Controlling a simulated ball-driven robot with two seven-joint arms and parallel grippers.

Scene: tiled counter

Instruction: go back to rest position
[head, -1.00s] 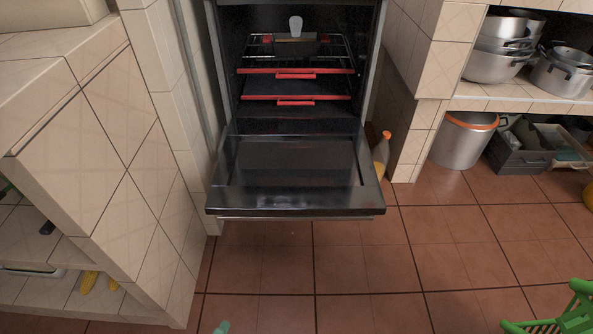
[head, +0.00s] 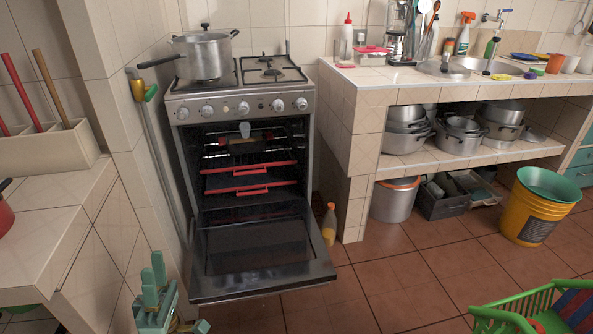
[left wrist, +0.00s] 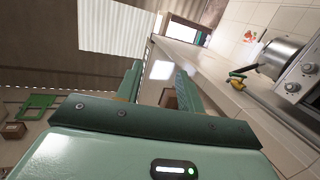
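My left gripper (head: 154,275) is green and shows at the lower left of the head view, pointing up beside the tiled counter. In the left wrist view its two fingers (left wrist: 158,85) stand apart with nothing between them, so it is open and empty. My right gripper is out of view. The stove (head: 240,105) stands ahead with its oven door (head: 255,245) lowered open. A dark tin (head: 250,145) sits on the upper oven rack, and red-edged racks (head: 250,170) show below. A pot (head: 203,55) stands on the hob.
The tiled counter (head: 40,255) is close on the left. A plastic bottle (head: 329,224) stands on the floor right of the oven door. A green basket (head: 515,308) is at lower right and a yellow bucket (head: 533,215) behind it. Tiled floor between is clear.

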